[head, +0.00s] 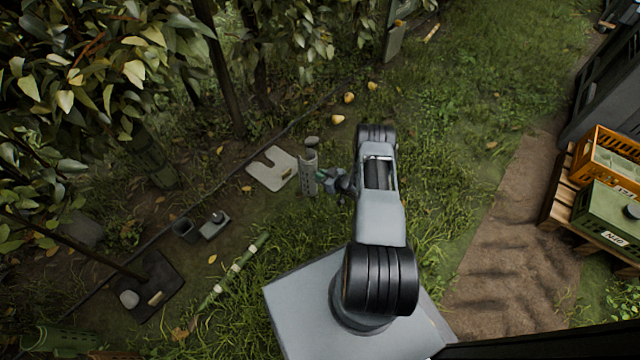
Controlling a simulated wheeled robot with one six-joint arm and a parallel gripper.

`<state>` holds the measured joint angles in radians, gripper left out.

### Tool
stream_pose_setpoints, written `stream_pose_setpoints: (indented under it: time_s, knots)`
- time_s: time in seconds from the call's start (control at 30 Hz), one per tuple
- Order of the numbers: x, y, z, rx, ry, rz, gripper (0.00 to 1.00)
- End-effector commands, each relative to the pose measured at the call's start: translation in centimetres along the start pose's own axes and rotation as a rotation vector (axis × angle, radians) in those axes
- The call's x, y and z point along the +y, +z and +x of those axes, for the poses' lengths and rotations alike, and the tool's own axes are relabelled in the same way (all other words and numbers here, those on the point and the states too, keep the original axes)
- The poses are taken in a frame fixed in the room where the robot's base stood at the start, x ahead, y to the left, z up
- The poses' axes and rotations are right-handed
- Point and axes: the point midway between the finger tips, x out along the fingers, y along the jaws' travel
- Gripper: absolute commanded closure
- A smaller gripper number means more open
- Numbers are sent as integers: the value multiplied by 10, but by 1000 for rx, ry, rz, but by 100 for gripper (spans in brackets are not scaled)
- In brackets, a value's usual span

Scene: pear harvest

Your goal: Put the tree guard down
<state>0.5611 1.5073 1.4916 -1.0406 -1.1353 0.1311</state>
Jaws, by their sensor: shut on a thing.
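The tree guard (308,178) is a pale grey-green upright tube with small holes. It shows left of my arm, near the middle of the view. My gripper (325,178) is at its right side and shut on it. The fingertips are small and partly hidden by my arm's wrist. The tube looks upright; I cannot tell whether its lower end touches the ground. A dark round-topped thing (311,142) shows at or just behind its top.
A pale notched plate (268,174) lies just left of the tube. A grey box (215,227), a dark cup (184,229) and a striped pole (235,268) lie nearer. Fallen pears (338,119) lie beyond. An orange crate (598,147) and green crate (600,212) stand right. Grass right of my arm is clear.

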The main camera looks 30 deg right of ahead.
Motion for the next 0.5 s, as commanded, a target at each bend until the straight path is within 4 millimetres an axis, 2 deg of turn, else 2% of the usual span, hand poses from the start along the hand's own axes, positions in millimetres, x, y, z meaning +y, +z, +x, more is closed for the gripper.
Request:
stream_pose_setpoints:
  time_s: [0.27, 0.5]
  knots:
    - [5, 8, 11, 0, 0, -2, 100]
    - [6, 36, 21, 0, 0, 0, 100]
